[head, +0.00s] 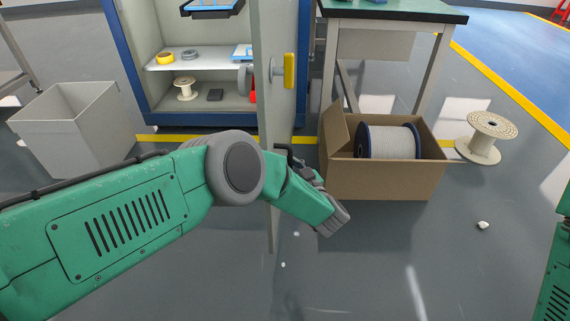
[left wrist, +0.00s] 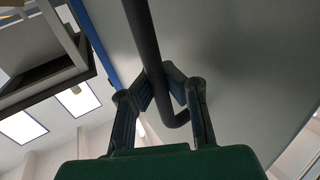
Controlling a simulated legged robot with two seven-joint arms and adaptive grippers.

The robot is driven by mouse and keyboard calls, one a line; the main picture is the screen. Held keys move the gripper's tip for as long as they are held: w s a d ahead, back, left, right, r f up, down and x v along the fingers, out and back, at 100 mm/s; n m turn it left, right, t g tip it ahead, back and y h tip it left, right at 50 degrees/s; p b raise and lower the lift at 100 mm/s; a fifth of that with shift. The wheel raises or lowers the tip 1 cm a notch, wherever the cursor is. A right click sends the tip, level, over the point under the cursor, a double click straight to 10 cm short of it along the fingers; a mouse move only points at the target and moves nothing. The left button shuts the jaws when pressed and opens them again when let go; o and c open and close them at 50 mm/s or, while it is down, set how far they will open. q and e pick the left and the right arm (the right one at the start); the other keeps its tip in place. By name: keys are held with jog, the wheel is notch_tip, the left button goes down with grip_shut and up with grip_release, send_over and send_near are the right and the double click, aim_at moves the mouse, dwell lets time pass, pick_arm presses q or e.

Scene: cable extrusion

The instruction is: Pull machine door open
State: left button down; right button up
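The machine door (head: 272,110) stands wide open, seen nearly edge-on in the head view, out from the blue-framed cabinet (head: 139,60). A yellow handle (head: 289,71) is on its right face. My left gripper (head: 287,154) is by the lower part of the door, mostly hidden behind its own wrist. In the left wrist view the fingers of my left gripper (left wrist: 162,85) close in from both sides on a dark bar handle (left wrist: 143,40) near its curved lower end. The grey door panel also shows there (left wrist: 230,60). My right gripper is out of view.
A cardboard box (head: 385,178) holding a cable spool (head: 390,142) stands right of the door, near my left wrist. An empty spool (head: 486,137) is farther right. A grey bin (head: 75,132) stands left. A green-topped table (head: 395,10) is behind. The front floor is mostly clear.

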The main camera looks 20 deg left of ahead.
pick_arm(q)
jog(key=c, duration=2.2)
grip_release()
jog(key=shift+s+d+f, duration=0.3)
jog(key=shift+s+f, duration=0.1)
jog(key=shift+s, duration=0.05)
jog(key=o, duration=0.6)
jog(key=shift+r, duration=0.15)
jog(key=shift+o, duration=0.2)
jog(key=shift+r, duration=0.15)
jog(key=shift+w, duration=0.1)
jog(key=v, duration=1.2)
